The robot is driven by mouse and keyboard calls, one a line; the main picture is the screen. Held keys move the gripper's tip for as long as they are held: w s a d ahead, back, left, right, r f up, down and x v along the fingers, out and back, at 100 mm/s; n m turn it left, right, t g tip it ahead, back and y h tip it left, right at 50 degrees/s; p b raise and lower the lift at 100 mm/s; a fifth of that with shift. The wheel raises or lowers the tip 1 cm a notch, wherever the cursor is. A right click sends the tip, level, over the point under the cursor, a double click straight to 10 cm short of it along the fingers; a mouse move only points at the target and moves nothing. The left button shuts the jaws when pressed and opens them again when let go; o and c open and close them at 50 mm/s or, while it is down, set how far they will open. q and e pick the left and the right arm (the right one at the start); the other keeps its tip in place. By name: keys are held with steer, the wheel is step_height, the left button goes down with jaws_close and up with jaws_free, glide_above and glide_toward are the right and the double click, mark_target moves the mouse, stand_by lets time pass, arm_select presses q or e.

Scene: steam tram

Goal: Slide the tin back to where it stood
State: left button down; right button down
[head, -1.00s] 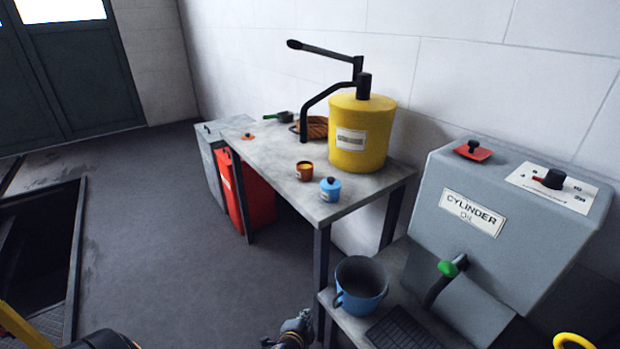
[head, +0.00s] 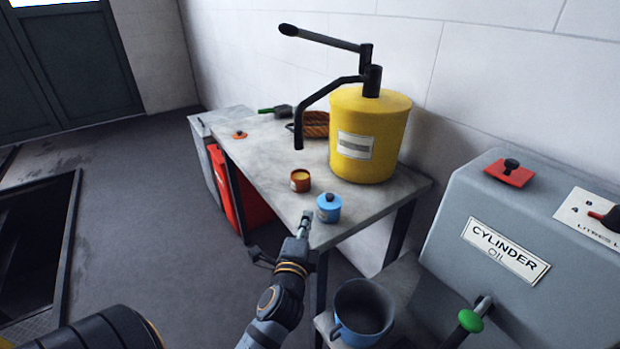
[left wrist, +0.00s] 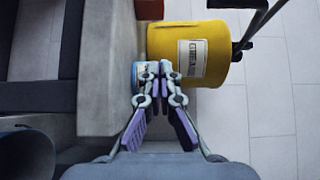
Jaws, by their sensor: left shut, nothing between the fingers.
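A small blue lidded tin (head: 328,208) stands upright near the front corner of the grey table. A small orange-brown tin (head: 300,181) stands behind it, to the left. My left gripper (head: 306,216) is shut and empty, with its tips close to the left side of the blue tin. In the left wrist view the closed fingers (left wrist: 160,68) partly cover the blue tin (left wrist: 138,72); I cannot tell whether they touch it. My right gripper is not in view.
A yellow drum (head: 366,140) with a pump handle stands behind the tins on the table (head: 262,160). A blue mug (head: 362,318) and a cylinder oil box (head: 470,235) are at lower right. A floor pit (head: 35,240) lies at left.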

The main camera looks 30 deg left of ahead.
arm_select(q)
steer(key=shift+w+r, duration=0.15)
steer(key=shift+r, duration=0.05)
glide_toward(309, 179)
steer(key=w+d, duration=0.1)
steer(key=w, duration=0.1)
steer(key=shift+w+d+r, duration=0.1)
steer(key=shift+w+d, duration=0.3)
steer(key=w+a, duration=0.2)
steer(key=a, duration=0.1)
steer(key=shift+w+a, duration=0.1)
steer(key=shift+a, duration=0.35)
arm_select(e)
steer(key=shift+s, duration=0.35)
